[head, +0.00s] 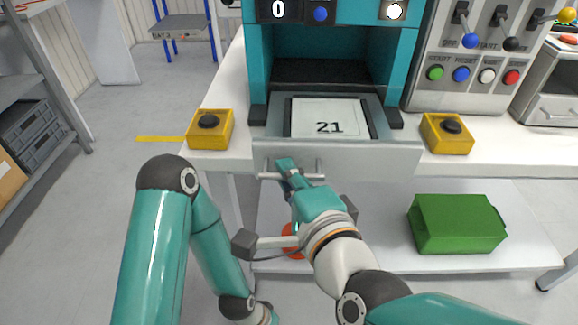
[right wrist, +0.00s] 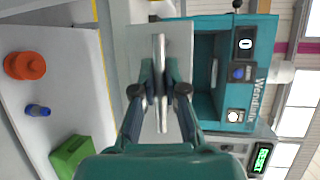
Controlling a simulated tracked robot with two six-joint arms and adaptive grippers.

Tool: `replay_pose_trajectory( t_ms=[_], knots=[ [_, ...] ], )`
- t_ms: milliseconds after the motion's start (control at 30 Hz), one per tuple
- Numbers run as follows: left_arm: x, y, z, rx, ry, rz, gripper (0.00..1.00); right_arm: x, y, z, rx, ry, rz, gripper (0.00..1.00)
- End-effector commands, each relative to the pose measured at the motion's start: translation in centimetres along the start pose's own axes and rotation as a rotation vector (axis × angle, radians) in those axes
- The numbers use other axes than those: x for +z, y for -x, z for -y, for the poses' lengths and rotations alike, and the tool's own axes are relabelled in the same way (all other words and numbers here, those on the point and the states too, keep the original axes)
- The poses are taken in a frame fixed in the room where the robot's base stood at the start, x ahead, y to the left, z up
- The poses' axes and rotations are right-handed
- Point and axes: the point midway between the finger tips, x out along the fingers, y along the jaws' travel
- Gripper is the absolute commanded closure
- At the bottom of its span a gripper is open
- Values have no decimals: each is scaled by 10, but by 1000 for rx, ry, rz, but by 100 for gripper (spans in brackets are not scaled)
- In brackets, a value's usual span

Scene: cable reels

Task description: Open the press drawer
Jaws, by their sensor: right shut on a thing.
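The press drawer (head: 400,155) stands pulled out from the teal press (head: 257,60), with a card marked 21 (head: 330,118) lying in it. Its bar handle (head: 310,176) runs across the grey front panel. My right gripper (head: 288,170) is shut on the handle, left of its middle in the head view. In the right wrist view the two fingers (right wrist: 160,78) close around the handle (right wrist: 161,45) in front of the drawer panel (right wrist: 185,45). My left arm is folded at the left of the head view; its gripper is not visible.
Yellow button boxes (head: 210,130) (head: 447,134) flank the drawer on the white bench. A switch panel (head: 470,60) stands right of the press. A green box (head: 457,224) lies on the lower shelf; an orange object (right wrist: 25,66) and blue object (right wrist: 38,110) show there too.

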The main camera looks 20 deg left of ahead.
Motion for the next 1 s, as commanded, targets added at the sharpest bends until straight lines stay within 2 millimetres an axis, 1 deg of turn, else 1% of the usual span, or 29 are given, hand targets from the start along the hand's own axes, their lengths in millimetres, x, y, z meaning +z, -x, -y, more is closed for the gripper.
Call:
replay_pose_trajectory(
  t_ms=[33,233,267,300,400,767,867,967,1000],
  knots=[
    [0,0,0,0,0,0,100,1,0,-6,14,2,4,100],
    [0,0,0,0,0,0,100,1,0,-6,15,2,5,100],
    [0,0,0,0,0,0,100,1,0,-6,15,2,5,84],
    [0,0,0,0,0,0,100,1,0,-6,15,2,5,78],
    [0,0,0,0,0,0,100,1,-1,-5,12,2,5,63],
    [0,0,0,0,0,0,100,2,0,0,4,1,4,63],
    [0,0,0,0,0,0,100,2,1,8,2,1,3,63],
    [0,0,0,0,0,0,100,4,3,20,0,1,5,63],
    [0,0,0,0,0,0,100,5,5,27,-1,0,8,63]
  ],
)
